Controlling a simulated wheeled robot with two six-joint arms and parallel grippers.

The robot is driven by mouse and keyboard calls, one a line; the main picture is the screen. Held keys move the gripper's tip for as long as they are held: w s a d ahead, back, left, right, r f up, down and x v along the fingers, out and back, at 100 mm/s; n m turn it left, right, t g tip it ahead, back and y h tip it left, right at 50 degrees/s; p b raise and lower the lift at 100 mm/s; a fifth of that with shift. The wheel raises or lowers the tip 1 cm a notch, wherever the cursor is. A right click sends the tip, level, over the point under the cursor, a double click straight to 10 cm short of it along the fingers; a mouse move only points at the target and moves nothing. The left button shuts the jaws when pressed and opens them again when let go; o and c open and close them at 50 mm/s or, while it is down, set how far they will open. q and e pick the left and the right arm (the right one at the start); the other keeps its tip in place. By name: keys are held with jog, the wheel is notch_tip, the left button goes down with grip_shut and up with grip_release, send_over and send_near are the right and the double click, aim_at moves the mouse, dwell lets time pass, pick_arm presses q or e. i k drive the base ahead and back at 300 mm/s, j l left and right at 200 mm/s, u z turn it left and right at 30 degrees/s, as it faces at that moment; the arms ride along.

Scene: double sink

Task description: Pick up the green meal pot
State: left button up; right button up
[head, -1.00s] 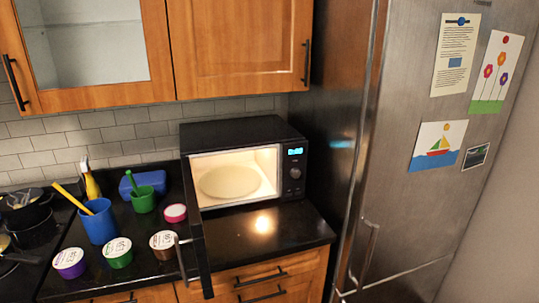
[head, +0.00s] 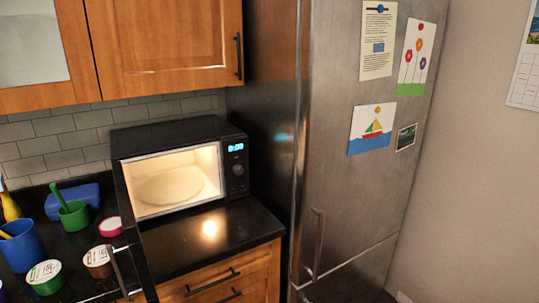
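The green meal pot (head: 45,278) stands on the black counter at the lower left of the head view. It is a small green cup with a pale printed lid. A brown pot (head: 98,261) of the same kind stands to its right, close to the open microwave door. The purple pot is almost wholly cut off at the left edge. Neither of my grippers shows in this view.
The microwave (head: 180,175) is open and lit, with an empty plate inside; its door (head: 135,245) juts out over the counter's front. The fridge (head: 350,170) fills the right.

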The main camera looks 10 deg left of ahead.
aim_at(48, 277)
jog(key=k+j+u, duration=0.1)
jog(key=j+u, duration=0.75)
jog(key=j, duration=0.1)
